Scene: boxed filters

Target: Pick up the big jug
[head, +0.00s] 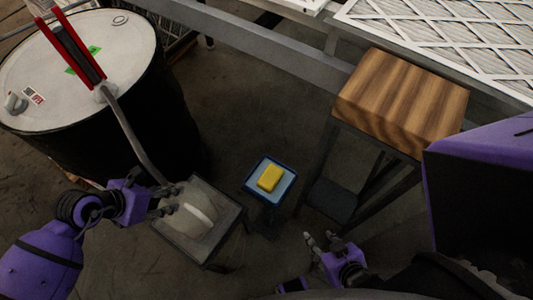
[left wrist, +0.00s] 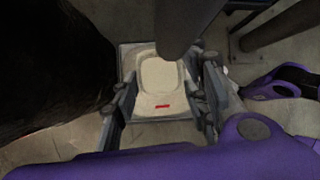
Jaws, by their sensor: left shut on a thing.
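The big jug (head: 193,213) is pale beige and sits on a small grey stand (head: 225,238). In the left wrist view the jug (left wrist: 158,82) shows a rounded pale top and a small red mark. My left gripper (head: 174,202) is shut on the jug, with one finger on either side of it in the wrist view (left wrist: 165,100). The jug's lower part is hidden, and I cannot tell whether it is lifted off the stand. My right gripper (head: 321,238) is open and empty, low in the head view, away from the jug.
A black drum (head: 140,125) with a pump pipe (head: 135,140) stands close beside my left gripper. A small blue-topped stand (head: 285,189) holds a yellow block (head: 269,178). A wooden-topped stool (head: 400,100) stands right. Boxed filters (head: 450,35) lie at the back.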

